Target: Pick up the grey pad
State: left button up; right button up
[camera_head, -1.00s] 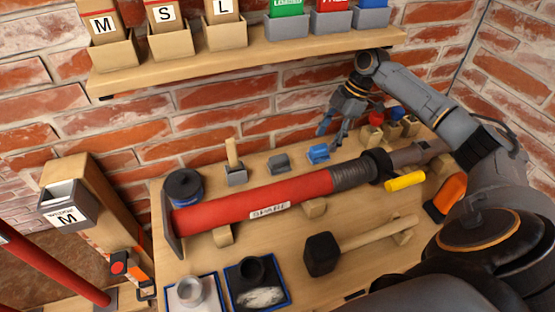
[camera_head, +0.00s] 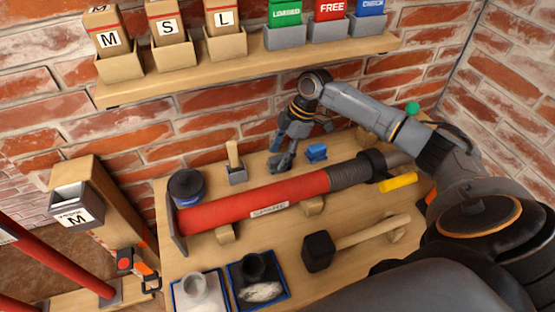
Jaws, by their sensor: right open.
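The grey pad (camera_head: 280,163) is a small dark grey block on the wooden bench, behind the red tube. It is partly hidden by my right gripper (camera_head: 282,152), which reaches down from the upper right. The gripper is open, with its fingers right at the pad. I cannot tell whether they touch it. A similar blue pad (camera_head: 316,153) lies just to the right of the gripper. My left gripper is not in view.
A long red tube (camera_head: 250,205) lies across the bench in front of the pad. A grey holder with a wooden handle (camera_head: 236,170) stands to the pad's left. A shelf (camera_head: 250,66) with boxes hangs above. A black-headed mallet (camera_head: 320,250) lies in front.

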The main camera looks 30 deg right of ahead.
jog(key=shift+f, duration=0.35)
grip_shut()
jog(key=shift+r, duration=0.1)
jog(key=shift+r, duration=0.1)
